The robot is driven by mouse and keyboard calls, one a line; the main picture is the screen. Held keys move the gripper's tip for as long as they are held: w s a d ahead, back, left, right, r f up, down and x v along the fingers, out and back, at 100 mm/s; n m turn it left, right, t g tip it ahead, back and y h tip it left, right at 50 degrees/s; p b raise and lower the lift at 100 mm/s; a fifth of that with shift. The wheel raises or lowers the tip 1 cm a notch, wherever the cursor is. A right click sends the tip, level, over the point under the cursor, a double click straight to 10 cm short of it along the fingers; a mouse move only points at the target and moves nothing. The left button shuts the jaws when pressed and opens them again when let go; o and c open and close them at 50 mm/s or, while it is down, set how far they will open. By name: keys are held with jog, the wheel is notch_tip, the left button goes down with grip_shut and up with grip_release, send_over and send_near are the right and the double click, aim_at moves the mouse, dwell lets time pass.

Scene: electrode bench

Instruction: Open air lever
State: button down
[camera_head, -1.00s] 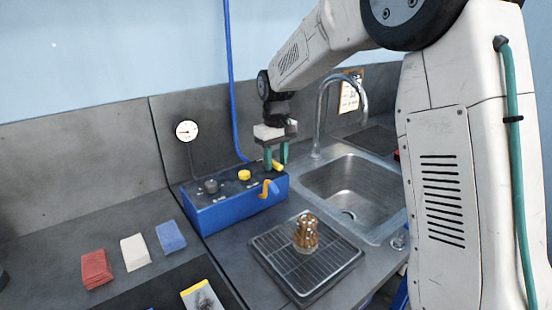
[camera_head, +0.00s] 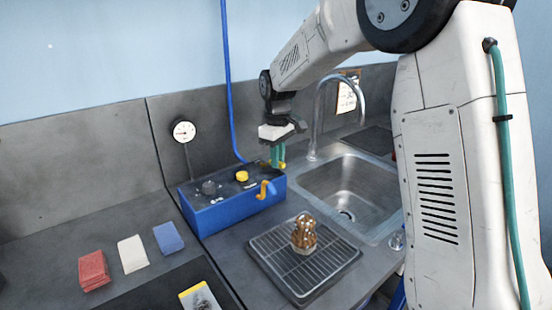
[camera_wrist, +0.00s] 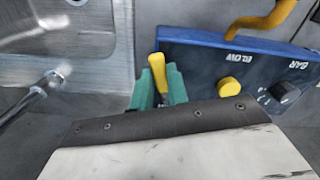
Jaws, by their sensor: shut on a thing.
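A blue box (camera_head: 232,210) stands on the bench against the back wall, with dials on its top. The yellow air lever (camera_wrist: 157,70) sits at the box's edge on the sink side. My gripper (camera_head: 278,158) is at that end of the box. In the wrist view its two green fingers (camera_wrist: 160,88) are closed around the lever, one on each side. In the head view only a small yellow bit of the lever (camera_head: 282,165) shows below the fingers.
The box also bears a yellow knob (camera_head: 242,176), a dark knob (camera_head: 209,187) and an orange curved nozzle (camera_head: 266,189). A sink (camera_head: 350,185) with a tall faucet (camera_head: 318,110) is at right. An amber object (camera_head: 304,235) stands on the drain tray (camera_head: 268,268). A gauge (camera_head: 184,131) hangs behind.

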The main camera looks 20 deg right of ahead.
jog(key=w+d+n, duration=0.2)
jog(key=w+n, duration=0.3)
jog(key=n, duration=0.9)
jog(key=shift+w, duration=0.35)
jog(key=shift+n, duration=0.3)
jog(key=c, duration=1.4)
grip_release()
jog(key=shift+o, duration=0.2)
jog(key=shift+r, duration=0.1)
notch_tip(320, 180, up, 8)
jog(key=shift+f, duration=0.2)
